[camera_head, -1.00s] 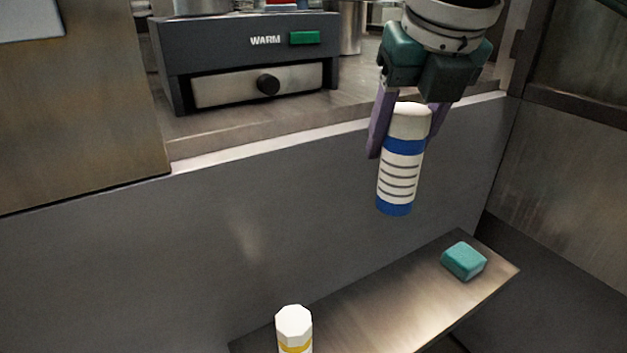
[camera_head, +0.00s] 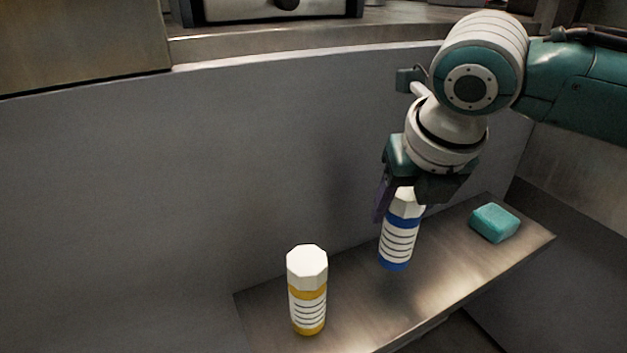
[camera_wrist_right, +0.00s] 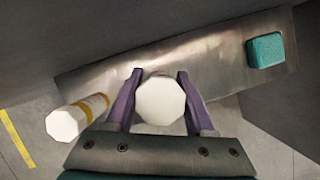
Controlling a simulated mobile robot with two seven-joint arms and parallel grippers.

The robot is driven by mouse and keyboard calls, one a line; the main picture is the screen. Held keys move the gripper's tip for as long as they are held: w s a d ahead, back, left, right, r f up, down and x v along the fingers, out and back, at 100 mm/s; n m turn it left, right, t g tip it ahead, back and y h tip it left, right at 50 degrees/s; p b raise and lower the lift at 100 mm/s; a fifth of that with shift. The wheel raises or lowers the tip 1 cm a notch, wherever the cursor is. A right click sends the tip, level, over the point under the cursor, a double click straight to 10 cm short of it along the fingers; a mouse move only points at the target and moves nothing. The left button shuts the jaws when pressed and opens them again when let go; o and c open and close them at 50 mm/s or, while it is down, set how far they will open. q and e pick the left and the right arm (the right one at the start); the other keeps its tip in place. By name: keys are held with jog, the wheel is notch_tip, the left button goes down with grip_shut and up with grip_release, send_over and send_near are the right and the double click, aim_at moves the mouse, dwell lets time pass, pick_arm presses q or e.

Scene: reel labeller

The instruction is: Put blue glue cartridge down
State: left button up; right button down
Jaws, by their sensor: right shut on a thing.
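The blue glue cartridge (camera_head: 399,238) is a white cylinder with blue bands, dark stripes and a white cap. My right gripper (camera_head: 398,203) is shut on it near the cap and holds it upright over the metal shelf (camera_head: 365,310). I cannot tell for sure whether its base touches the shelf. In the right wrist view the cartridge's white cap (camera_wrist_right: 160,99) sits between the two purple fingers of the right gripper (camera_wrist_right: 160,95). The left gripper is not in view.
A yellow-banded cartridge (camera_head: 308,290) stands on the shelf to the left. A teal block (camera_head: 495,222) lies at the shelf's right end. A grey wall (camera_head: 220,180) rises behind the shelf. Bare shelf shows between these things.

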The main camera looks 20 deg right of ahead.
aim_at(396, 233)
notch_tip(396, 233, down, 4)
jog(key=shift+r+b, duration=0.1)
jog(key=shift+b, duration=0.65)
jog(key=shift+f, duration=0.2)
jog(key=shift+f, duration=0.15)
jog(key=shift+c, duration=1.3)
grip_release()
